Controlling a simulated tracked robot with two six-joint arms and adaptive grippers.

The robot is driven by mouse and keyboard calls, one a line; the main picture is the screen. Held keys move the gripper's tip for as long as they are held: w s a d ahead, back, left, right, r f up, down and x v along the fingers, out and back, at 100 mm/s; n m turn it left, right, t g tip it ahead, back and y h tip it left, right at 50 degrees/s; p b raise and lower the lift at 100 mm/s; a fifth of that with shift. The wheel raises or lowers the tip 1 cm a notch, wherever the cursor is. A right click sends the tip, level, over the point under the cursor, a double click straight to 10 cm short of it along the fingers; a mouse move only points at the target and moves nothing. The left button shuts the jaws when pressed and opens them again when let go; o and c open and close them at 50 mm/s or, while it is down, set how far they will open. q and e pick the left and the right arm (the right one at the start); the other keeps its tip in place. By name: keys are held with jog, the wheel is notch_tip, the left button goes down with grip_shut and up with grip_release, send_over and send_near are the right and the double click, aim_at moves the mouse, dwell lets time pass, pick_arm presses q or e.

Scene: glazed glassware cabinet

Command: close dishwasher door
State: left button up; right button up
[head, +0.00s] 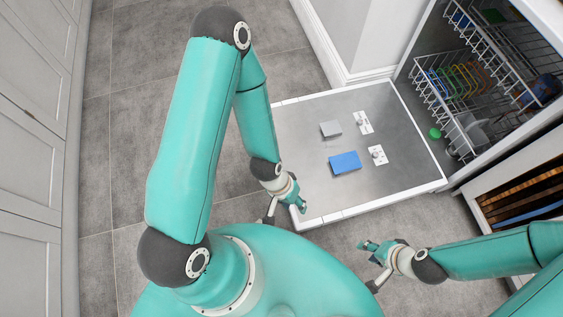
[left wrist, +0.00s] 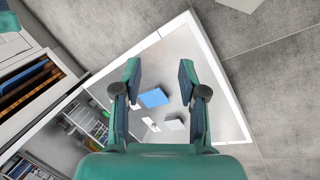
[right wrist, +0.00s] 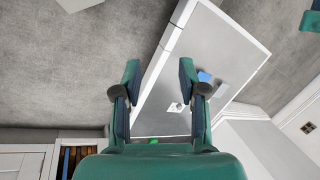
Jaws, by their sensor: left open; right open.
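The dishwasher door (head: 300,125) is folded down flat, its grey inner face up with a white rim. It also shows in the left wrist view (left wrist: 205,60) and the right wrist view (right wrist: 225,45). My left gripper (head: 285,212) is open at the door's near left corner; I cannot tell if it touches the rim. My right gripper (head: 370,265) is open and empty, over the floor in front of the door's near edge. In the right wrist view, the door's rim runs behind the fingers of the right gripper (right wrist: 156,70).
A blue block (head: 345,162) and a grey block (head: 331,129) lie on the door. The dishwasher's racks (head: 465,80) hold dishes. A green item (head: 435,133) is by the lower rack. Cabinets (head: 35,130) line the left; tiled floor (head: 130,50) lies between.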

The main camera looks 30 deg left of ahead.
pick_arm(q)
jog(key=shift+o, duration=0.3)
pick_arm(e)
jog(key=shift+o, duration=0.3)
